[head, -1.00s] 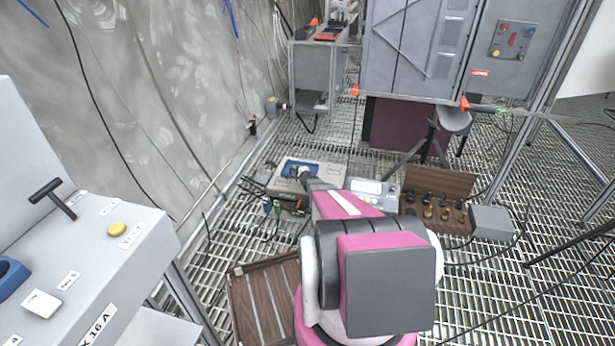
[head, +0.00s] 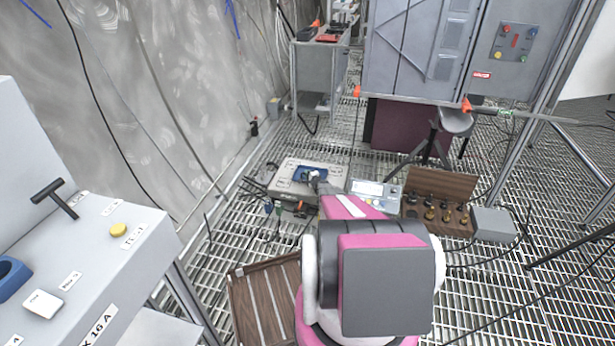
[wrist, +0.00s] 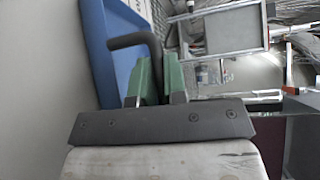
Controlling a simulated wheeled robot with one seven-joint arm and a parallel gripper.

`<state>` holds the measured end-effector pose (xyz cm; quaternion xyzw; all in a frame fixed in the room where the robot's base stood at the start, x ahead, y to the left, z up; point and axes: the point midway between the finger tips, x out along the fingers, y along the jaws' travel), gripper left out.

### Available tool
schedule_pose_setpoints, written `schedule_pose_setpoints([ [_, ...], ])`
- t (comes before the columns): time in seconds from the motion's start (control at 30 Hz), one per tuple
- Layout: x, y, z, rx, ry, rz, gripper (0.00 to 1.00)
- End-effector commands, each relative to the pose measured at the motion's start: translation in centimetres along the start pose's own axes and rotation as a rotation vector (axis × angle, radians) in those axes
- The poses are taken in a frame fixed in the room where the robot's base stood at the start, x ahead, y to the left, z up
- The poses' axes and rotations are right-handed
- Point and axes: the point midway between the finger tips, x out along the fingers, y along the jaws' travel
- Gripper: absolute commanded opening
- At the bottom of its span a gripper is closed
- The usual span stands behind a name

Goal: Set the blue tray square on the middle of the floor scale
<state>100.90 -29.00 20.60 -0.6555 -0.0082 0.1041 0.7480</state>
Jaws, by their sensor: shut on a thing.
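The blue tray (head: 303,172) shows small in the head view, over the pale grey top of the floor scale (head: 281,183). I cannot tell whether it rests on the scale or hangs just above it. In the wrist view the tray (wrist: 99,35) stands at upper left, with a dark bent handle. My gripper's green fingers (wrist: 160,80) are shut on that handle. In the head view my gripper (head: 318,179) is at the tray's near right side, and my arm hides part of the scale's near side.
A display box (head: 374,194) stands right of the scale, then a wooden case of brass weights (head: 437,210) and a grey box (head: 492,224). Cables and small tools lie at the scale's near left. A slatted brown wooden tray (head: 262,305) lies nearer. A labelled console (head: 90,265) is at left.

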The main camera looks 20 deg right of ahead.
Motion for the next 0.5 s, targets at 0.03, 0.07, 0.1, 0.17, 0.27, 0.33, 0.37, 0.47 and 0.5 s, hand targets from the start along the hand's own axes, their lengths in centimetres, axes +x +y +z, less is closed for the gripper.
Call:
schedule_pose_setpoints([
  [0.03,0.13,0.35,-0.09,0.001,0.000,-0.001,0.00],
  [0.07,0.11,0.41,-0.08,0.001,0.000,-0.001,0.00],
  [0.1,0.08,0.40,-0.06,0.001,0.000,-0.001,0.00],
  [0.17,0.05,0.37,-0.05,0.001,0.000,-0.001,0.00],
  [0.27,0.04,0.43,-0.06,0.001,0.001,0.001,0.25],
  [0.33,0.04,0.43,-0.05,0.001,0.001,0.001,0.38],
  [0.37,0.04,0.42,-0.05,0.001,0.001,0.001,0.38],
  [0.47,0.04,0.41,-0.05,0.001,0.001,0.000,0.38],
  [0.5,0.04,0.41,-0.05,0.001,0.001,0.000,0.38],
])
